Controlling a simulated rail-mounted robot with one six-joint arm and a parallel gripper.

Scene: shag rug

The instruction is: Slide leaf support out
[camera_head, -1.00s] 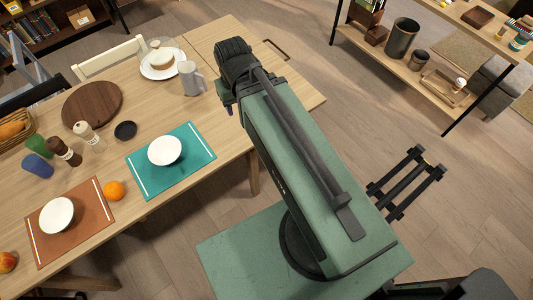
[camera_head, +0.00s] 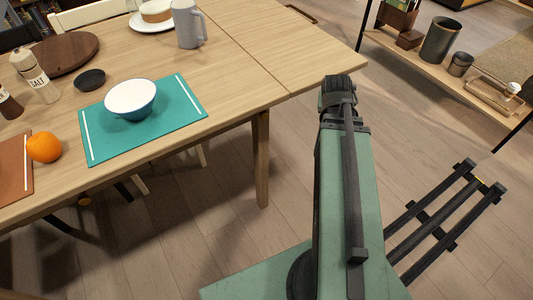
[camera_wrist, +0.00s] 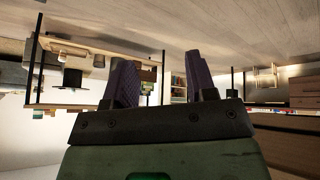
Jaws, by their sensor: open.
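The wooden table (camera_head: 232,60) fills the left and upper middle of the head view, with a seam between its main top and a leaf section (camera_head: 275,45) at the right. A dark handle (camera_head: 301,14) shows at the leaf's far edge; it may belong to the leaf support, whose body I cannot make out. My arm stands right of the table's near right corner, its fingers hidden in the head view. In the wrist view my gripper (camera_wrist: 166,75) is open, its two dark fingers apart with nothing seen between them. That view looks upside down.
A low shelf (camera_head: 400,62) with dark pots stands at the back right. The table holds a grey mug (camera_head: 188,25), a white bowl (camera_head: 131,98) on a teal mat (camera_head: 170,120), and an orange (camera_head: 43,147). Floor is clear between table and shelf.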

